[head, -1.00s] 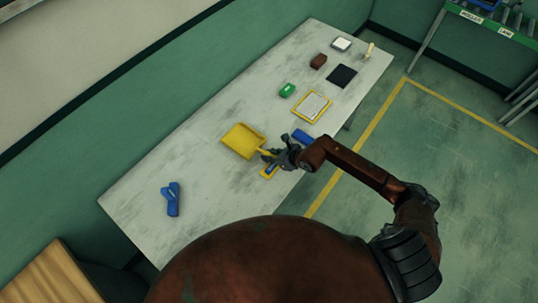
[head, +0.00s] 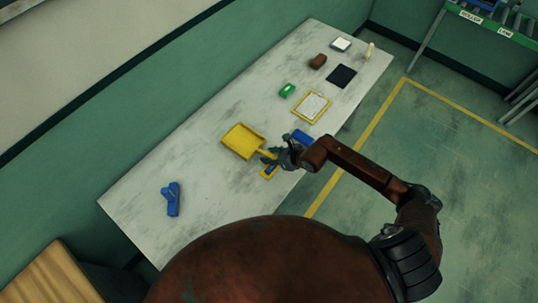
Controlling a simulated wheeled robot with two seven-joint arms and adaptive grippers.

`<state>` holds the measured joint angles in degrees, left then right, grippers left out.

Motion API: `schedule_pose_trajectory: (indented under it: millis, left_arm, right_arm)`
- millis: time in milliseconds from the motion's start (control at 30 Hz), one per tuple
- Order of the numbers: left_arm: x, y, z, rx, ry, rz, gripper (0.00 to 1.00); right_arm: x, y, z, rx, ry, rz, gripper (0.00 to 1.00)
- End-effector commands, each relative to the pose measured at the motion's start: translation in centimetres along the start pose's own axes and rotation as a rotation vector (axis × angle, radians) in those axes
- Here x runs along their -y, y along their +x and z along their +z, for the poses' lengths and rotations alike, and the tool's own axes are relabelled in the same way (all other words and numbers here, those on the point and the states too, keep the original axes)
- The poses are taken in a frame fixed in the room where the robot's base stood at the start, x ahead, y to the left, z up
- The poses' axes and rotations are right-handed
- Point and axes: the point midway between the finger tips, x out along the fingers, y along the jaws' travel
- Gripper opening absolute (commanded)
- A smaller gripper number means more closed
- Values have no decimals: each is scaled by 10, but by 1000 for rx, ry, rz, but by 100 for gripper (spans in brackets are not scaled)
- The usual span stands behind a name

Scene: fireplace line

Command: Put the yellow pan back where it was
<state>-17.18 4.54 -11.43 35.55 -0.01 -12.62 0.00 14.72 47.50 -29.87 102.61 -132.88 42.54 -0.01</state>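The yellow pan (head: 242,140) is a dustpan on or just above the grey table (head: 215,190), its handle pointing right and down toward my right gripper. My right gripper (head: 272,156) is at the end of that handle, with its fingers around or beside it. The view is too small to tell whether the fingers are closed on the handle. A small yellow and blue thing (head: 269,172) lies just below the gripper, partly hidden. My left gripper is not in view.
A blue block (head: 302,137) lies right of the gripper. A yellow-framed clipboard (head: 312,107), green block (head: 287,90), black pad (head: 341,76), brown block (head: 318,61) and white item (head: 341,44) stand farther back. A blue object (head: 172,198) lies at front left. The table's left part is mostly clear.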

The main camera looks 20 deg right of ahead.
Motion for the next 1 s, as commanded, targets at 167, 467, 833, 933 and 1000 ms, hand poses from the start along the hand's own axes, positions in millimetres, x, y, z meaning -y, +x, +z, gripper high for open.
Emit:
schedule_pose_trajectory:
  millis: [167, 467, 833, 933, 1000]
  left_arm:
    - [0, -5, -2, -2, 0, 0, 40]
    - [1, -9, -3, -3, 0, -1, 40]
    - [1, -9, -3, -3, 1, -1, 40]
    - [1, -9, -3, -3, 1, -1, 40]
    - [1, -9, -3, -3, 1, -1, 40]
  right_arm:
    - [1, -37, -1, -2, -2, -2, 34]
    - [1, -93, -2, -3, -1, -2, 34]
    - [0, -110, -1, -1, 0, 0, 34]
    - [0, -110, -1, -1, 0, 0, 34]
    - [-1, -110, 0, 0, 1, 1, 34]
